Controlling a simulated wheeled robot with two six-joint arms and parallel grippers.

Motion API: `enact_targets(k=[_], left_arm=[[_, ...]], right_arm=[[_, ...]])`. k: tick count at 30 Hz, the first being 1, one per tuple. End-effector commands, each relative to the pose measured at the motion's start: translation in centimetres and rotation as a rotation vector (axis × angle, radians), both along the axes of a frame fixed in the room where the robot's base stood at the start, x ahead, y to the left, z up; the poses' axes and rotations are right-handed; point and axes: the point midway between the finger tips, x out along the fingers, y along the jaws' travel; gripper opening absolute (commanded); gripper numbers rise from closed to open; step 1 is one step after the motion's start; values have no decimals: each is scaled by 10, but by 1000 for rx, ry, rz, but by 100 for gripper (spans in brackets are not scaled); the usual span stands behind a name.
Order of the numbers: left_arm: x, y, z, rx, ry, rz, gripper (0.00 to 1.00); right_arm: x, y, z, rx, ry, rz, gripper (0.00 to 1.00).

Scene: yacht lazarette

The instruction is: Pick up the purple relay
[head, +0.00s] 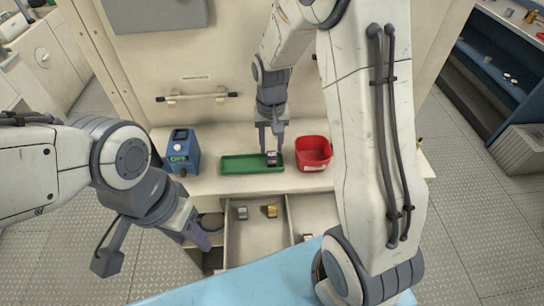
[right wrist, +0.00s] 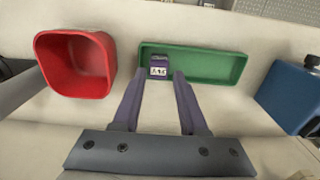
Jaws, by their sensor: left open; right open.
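The purple relay (head: 271,158), a small dark block with a white label on its face, sits at the right end of the green tray (head: 240,165). In the right wrist view the relay (right wrist: 160,68) is at the left end of the tray (right wrist: 215,66). My right gripper (head: 271,144) is open and points down over the relay. In the right wrist view its fingertips (right wrist: 158,76) lie on either side of the relay; I cannot tell whether they touch it. My left gripper (head: 196,236) is open and empty, low at the left, away from the tray.
A red bin (head: 313,153) stands right of the tray, and a blue box (head: 182,151) stands left of it. Below the counter, an open drawer (head: 250,240) holds a few small parts. A horizontal rail (head: 197,97) is on the wall behind.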

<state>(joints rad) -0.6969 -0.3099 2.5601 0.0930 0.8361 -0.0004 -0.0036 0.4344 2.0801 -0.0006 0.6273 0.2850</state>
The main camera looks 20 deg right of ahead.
Motion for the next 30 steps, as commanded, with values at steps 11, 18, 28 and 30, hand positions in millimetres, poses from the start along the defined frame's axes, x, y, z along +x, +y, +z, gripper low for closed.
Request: enact_targets(k=[11,18,28,30], left_arm=[[0,0,13,0,0,0,50],[0,0,14,0,0,0,50],[0,0,14,0,0,0,50],[0,0,14,0,0,0,50]], right_arm=[[5,-4,-43,0,5,1,42],[6,-4,-56,0,-1,1,42],[5,-4,-55,0,0,1,0],[5,-4,-55,0,0,1,0]])
